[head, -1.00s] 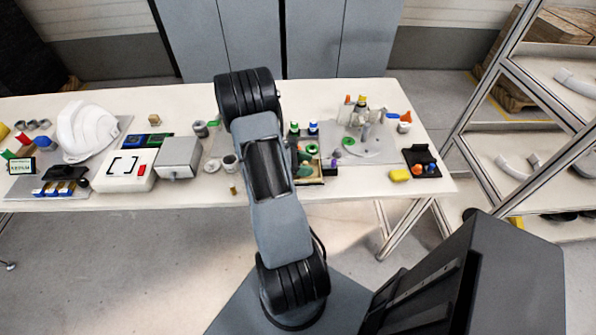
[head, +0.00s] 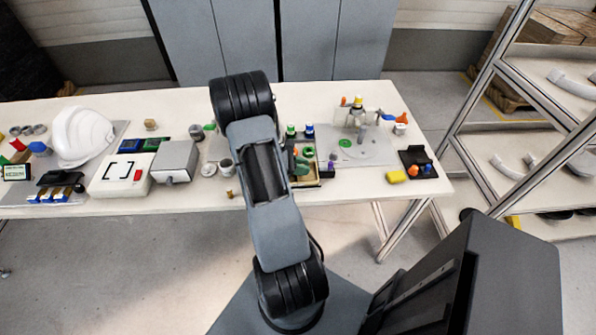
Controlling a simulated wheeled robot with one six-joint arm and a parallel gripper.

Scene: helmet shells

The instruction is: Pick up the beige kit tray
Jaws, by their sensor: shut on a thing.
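The beige kit tray (head: 306,185) is near the front edge of the table, just right of my arm. It is small, and its left part is hidden behind my arm. Green and other small items show inside it. My gripper is hidden behind my own arm, so its fingers and any contact with the tray cannot be seen. I cannot tell whether the tray rests on the table or is slightly raised.
On the white table (head: 205,203), bottles with green and blue caps (head: 309,131) stand behind the tray. A grey box (head: 175,162) and white helmet (head: 82,137) lie left.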

